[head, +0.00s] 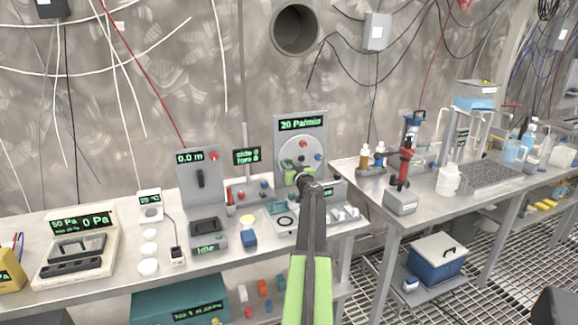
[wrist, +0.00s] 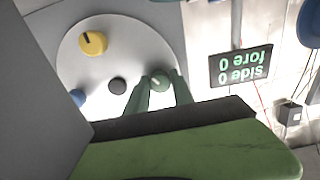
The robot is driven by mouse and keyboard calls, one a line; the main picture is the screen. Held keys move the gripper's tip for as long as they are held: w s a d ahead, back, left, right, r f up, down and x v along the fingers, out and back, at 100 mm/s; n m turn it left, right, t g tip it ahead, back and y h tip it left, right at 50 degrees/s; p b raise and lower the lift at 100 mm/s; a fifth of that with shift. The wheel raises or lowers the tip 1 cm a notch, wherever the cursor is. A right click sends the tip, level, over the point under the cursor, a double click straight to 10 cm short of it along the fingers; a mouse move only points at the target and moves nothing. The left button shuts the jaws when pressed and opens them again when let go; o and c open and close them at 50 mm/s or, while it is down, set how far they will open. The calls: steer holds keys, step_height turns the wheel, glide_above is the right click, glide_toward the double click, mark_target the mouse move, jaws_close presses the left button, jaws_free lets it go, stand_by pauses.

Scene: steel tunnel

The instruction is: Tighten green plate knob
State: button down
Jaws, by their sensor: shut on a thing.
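The round pale plate (head: 287,152) is on the upright grey panel under the "20 Pa/min" display. In the wrist view, which is upside down, the plate (wrist: 125,50) carries a yellow knob (wrist: 93,43) with a dark mark, a blue knob (wrist: 78,98), a black centre piece (wrist: 117,86) and the green knob (wrist: 160,83). My gripper (wrist: 160,90) has one finger on each side of the green knob and is shut on it. In the head view my gripper (head: 303,180) is at the plate's lower part and covers some of it. A red knob (head: 303,144) shows higher on the plate.
The "side 0 fore 0" display (head: 246,156) stands just left of the panel. A second bench with bottles and a red-and-black device (head: 406,160) is at the right.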

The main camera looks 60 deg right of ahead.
steer(key=shift+m, duration=1.2)
steer(key=c, duration=1.1)
jaws_free()
steer(key=shift+s, duration=0.1)
steer(key=v, duration=1.7)
steer(key=shift+a, duration=0.15)
